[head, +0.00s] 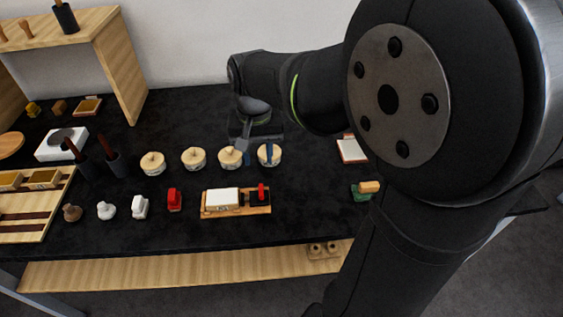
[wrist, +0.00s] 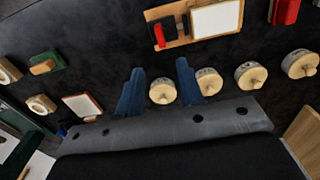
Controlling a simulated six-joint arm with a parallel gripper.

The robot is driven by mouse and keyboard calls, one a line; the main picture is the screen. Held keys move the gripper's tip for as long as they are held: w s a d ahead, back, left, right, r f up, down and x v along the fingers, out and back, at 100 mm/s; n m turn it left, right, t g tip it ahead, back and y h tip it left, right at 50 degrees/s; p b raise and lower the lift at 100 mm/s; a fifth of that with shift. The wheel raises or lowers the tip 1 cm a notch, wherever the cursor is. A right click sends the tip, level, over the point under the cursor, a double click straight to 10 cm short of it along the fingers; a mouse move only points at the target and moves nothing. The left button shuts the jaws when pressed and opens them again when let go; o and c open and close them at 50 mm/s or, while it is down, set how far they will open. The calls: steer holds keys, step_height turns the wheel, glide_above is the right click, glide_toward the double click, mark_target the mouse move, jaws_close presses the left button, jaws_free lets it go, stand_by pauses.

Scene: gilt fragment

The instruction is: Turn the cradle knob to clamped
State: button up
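The cradle is a wooden board (head: 222,212) holding a white block (head: 222,199), with a black part and a red knob (head: 261,190) at its right end. In the wrist view the cradle board (wrist: 205,39) is at the top, and the red knob (wrist: 159,36) points toward the picture's lower edge. I cannot read any marking for the knob's setting. My gripper (head: 253,150) is behind the cradle, near the row of round wooden-topped pots. In the wrist view my gripper (wrist: 160,66) is open, its blue fingers apart, with one pot (wrist: 162,91) appearing between them. I cannot tell whether they touch it.
Other pots (head: 193,158) stand in a row to the left. A red item (head: 174,199) and small white items (head: 139,206) are left of the cradle. A green-and-wood item (head: 366,189) and a white-topped red tray (head: 352,150) lie right. Dark table is clear around the cradle.

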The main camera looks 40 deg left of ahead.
mark_target(261, 189)
step_height(261, 189, down, 12)
steer(key=shift+r, duration=0.15)
steer(key=shift+c, duration=0.4)
jaws_close()
